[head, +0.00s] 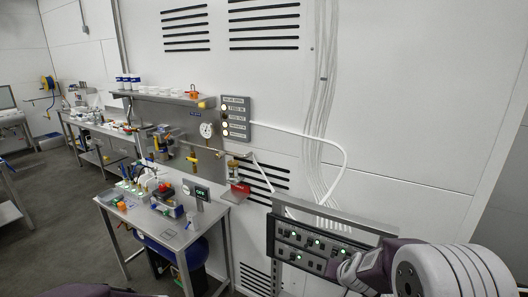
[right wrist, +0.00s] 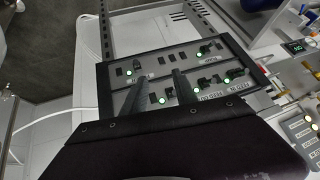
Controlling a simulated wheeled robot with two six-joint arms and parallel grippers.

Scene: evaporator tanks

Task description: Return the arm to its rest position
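My right arm comes in from the lower right of the head view, with its gripper (head: 350,270) in front of the dark control panel (head: 290,252), at its lower right. In the right wrist view, the two dark fingers of my right gripper (right wrist: 161,82) stand apart with nothing visible between them. They point at the face of the panel (right wrist: 118,100), which carries switches and lit green lamps. I cannot tell whether the fingertips touch it. Of my left arm only a dark piece shows at the bottom edge of the head view; its gripper is out of view.
A steel worktable (head: 176,240) with small vessels and a green-lit display (head: 202,192) stands left of the panel. A white wall with vents and cables (head: 325,100) rises behind. A lamp board (head: 235,118) hangs on it. Open floor (head: 55,240) lies at the left.

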